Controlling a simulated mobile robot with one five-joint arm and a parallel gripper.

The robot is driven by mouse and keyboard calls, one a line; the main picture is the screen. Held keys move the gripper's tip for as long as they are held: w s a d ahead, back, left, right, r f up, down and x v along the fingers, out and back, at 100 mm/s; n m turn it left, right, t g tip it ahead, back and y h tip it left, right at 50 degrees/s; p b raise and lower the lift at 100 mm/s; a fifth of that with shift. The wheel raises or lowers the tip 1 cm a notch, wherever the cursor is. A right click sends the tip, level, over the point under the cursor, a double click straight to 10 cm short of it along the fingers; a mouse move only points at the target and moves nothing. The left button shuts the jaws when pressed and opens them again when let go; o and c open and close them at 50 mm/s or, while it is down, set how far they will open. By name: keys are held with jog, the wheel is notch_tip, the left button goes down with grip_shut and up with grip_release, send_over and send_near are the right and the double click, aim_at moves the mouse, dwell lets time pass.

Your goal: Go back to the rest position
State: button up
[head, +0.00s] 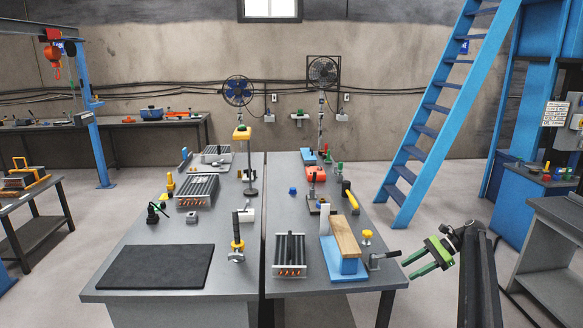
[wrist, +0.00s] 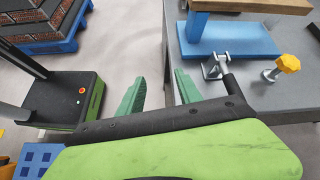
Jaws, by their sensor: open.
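My gripper (head: 409,270) has green fingers and hangs in the air just off the right front edge of the two-part grey workbench (head: 145,263). Its fingers point left toward the bench. In the wrist view the two green fingers of my gripper (wrist: 159,79) stand apart with nothing between them. A blue fixture (head: 345,268) with a wooden block (head: 346,236) sits on the bench near that edge. A clamp with a black handle (head: 384,257) is beside it, near the fingers. A yellow knob (head: 366,237) stands close by.
The bench holds finned tube blocks (head: 289,256), a black mat (head: 155,267) and several small tools. A blue ladder (head: 434,110) stands behind on the right. A grey table (head: 553,250) is at the right edge. Open floor lies between the bench and ladder.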

jog(key=s+a+f+n+g+h, duration=0.1)
jog(key=s+a, duration=0.2)
jog(key=a, duration=0.5)
jog(key=s+a+f+n+g+h, duration=0.1)
jog(key=s+a+n, duration=0.15)
jog(key=a, duration=0.65)
jog(key=s+a+f+n+g+h, duration=0.1)
jog(key=s+a, duration=0.3)
jog(key=a, duration=0.4)
jog(key=s+a+f+n+t+h, duration=0.1)
jog(key=s+a+f+n+h, duration=0.15)
jog(key=s, duration=0.35)
jog(key=s+a+f+n+h, duration=0.2)
jog(key=s+a, duration=0.1)
jog(key=s, duration=0.3)
jog(key=s+d+f+n+t+h, duration=0.1)
jog(key=s+d+n+t+h, duration=0.1)
jog(key=d+n, duration=0.3)
jog(key=shift+s+d+f+n+h+p, duration=0.15)
jog(key=shift+s+d+n+h+p, duration=0.15)
jog(key=shift+s+d+n+h, duration=0.25)
